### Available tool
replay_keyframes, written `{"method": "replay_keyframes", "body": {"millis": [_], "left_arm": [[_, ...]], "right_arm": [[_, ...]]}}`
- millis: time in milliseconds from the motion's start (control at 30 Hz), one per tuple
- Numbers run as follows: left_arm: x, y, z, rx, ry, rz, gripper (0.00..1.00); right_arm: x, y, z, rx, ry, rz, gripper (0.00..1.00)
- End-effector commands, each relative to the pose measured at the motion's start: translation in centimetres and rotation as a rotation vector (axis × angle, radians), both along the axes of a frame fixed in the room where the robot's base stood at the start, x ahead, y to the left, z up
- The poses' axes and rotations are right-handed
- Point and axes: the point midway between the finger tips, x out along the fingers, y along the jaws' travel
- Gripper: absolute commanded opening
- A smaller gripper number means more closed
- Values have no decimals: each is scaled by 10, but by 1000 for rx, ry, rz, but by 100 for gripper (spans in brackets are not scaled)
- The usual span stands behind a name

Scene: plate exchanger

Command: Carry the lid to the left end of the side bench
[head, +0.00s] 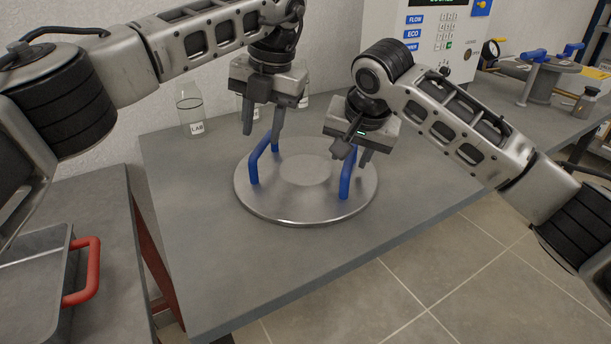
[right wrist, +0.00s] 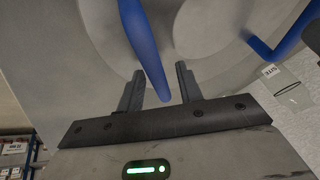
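The lid (head: 305,205) is a round metal disc with two upright blue handles. It lies flat on a grey bench (head: 205,260). My left gripper (head: 263,128) is open above the lid's left handle (head: 258,163), its fingers pointing down. My right gripper (head: 353,157) is open at the lid's right handle (head: 345,183), whose upper part it partly hides. In the right wrist view the blue handle (right wrist: 145,45) reaches to the space between my open fingers (right wrist: 162,85). I cannot tell whether the fingers touch it.
Glass jars, one labelled LAB (head: 190,115), stand behind the lid near the wall. A metal tray with a red handle (head: 90,272) is at lower left. A control panel (head: 430,35) and metal fittings (head: 540,80) stand at back right. The bench front is clear.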

Motion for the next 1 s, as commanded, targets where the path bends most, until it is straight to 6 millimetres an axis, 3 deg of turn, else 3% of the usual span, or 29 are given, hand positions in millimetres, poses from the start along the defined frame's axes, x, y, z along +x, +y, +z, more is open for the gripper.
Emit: {"method": "replay_keyframes", "body": {"millis": [100, 233, 533, 1000], "left_arm": [[-1, -6, 27, -2, -3, 1, 36], [-2, -10, 49, -1, -2, 3, 36], [-3, -13, 66, -1, 1, 0, 36], [-3, -13, 66, 0, 1, 1, 36]], "right_arm": [[0, 0, 0, 0, 0, 0, 36], [0, 0, 0, 0, 0, 0, 36], [-4, -1, 8, 1, -1, 0, 36], [-41, -9, 91, 1, -3, 1, 36]]}}
